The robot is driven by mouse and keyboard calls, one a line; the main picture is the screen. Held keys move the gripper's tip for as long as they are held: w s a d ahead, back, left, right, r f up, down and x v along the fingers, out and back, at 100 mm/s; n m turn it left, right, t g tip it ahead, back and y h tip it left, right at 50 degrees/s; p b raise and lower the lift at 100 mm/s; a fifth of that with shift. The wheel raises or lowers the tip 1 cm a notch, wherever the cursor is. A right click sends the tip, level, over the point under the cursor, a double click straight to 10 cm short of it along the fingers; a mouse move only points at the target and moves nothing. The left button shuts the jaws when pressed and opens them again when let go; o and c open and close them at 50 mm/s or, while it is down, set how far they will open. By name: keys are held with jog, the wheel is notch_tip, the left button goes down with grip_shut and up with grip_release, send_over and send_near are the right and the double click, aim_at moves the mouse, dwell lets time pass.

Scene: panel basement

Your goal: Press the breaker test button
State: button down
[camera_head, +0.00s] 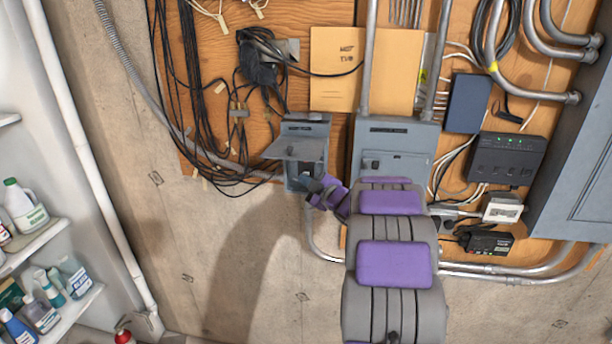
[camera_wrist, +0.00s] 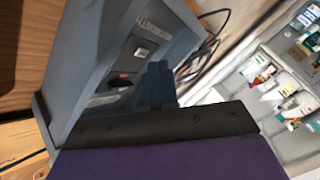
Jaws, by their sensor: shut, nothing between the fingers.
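A small grey breaker box (camera_head: 304,128) is mounted on the wall, with its lid (camera_head: 298,147) raised and sticking out. In the wrist view the open box (camera_wrist: 88,62) shows a recessed face with a dark reddish switch (camera_wrist: 120,81) and a small pale square part (camera_wrist: 141,54). I cannot tell for certain which part is the test button. My gripper (camera_head: 318,186) is shut and empty at the lower right of the box opening, below the lid. In the wrist view my dark and purple gripper body fills the bottom edge. Whether it touches the box is unclear.
A larger grey panel (camera_head: 394,135) stands just right of the box, with conduits above. Loose black cables (camera_head: 190,100) hang at the left. A black device with green lights (camera_head: 506,157) is at the right. Shelves with bottles (camera_head: 40,240) stand far left. Bare wall lies below the box.

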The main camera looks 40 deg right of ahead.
jog(key=s+a+b, duration=0.1)
jog(key=a, duration=0.1)
jog(key=s+a+b, duration=0.1)
jog(key=s, duration=0.1)
jog(key=shift+s+a+r, duration=0.1)
jog(key=shift+s+a, duration=0.05)
jog(key=shift+a, duration=0.25)
dwell(0.9)
